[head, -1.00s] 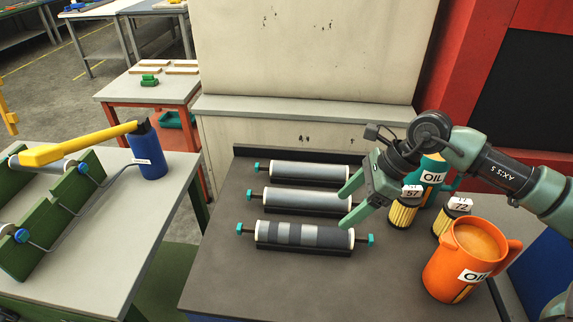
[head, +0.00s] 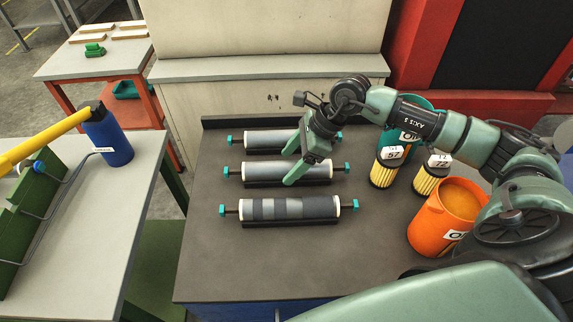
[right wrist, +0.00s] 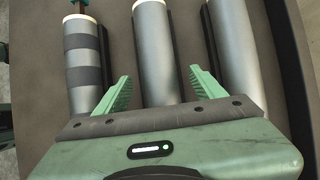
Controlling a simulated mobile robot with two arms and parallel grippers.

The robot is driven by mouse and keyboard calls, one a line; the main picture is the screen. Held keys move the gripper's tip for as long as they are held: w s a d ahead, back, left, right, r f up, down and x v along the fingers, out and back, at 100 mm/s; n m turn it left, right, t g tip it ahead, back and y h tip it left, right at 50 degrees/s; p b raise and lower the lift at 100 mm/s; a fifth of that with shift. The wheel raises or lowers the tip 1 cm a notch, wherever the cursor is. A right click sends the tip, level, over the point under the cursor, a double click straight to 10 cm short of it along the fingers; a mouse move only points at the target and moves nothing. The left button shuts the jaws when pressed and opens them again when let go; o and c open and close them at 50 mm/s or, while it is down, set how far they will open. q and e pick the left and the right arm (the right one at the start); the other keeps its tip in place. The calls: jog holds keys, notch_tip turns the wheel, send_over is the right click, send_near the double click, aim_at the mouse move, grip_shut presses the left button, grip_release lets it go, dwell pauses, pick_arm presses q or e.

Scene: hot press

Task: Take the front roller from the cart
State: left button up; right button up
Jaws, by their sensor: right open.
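The front roller (head: 285,208), grey with darker bands and teal end knobs, lies in its holder on the dark cart top (head: 240,265). Behind it lie a plain grey middle roller (head: 262,172) and a back roller (head: 268,139). My right gripper (head: 289,165) is open and empty above the middle roller, behind the front one. In the right wrist view, the open fingers (right wrist: 163,88) show on either side of the middle roller (right wrist: 157,45). The banded roller (right wrist: 82,60) is left of them. My left gripper is not in view.
An orange oil jug (head: 432,228), two yellow filters (head: 384,172) and a teal oil jug (head: 418,104) stand right of the rollers. A grey table (head: 110,235) with a blue bottle (head: 107,143) is at left. The cart top before the front roller is clear.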

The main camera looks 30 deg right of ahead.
jog(key=shift+a+f, duration=0.1)
jog(key=shift+f, duration=0.15)
grip_shut()
jog(key=shift+r, duration=0.1)
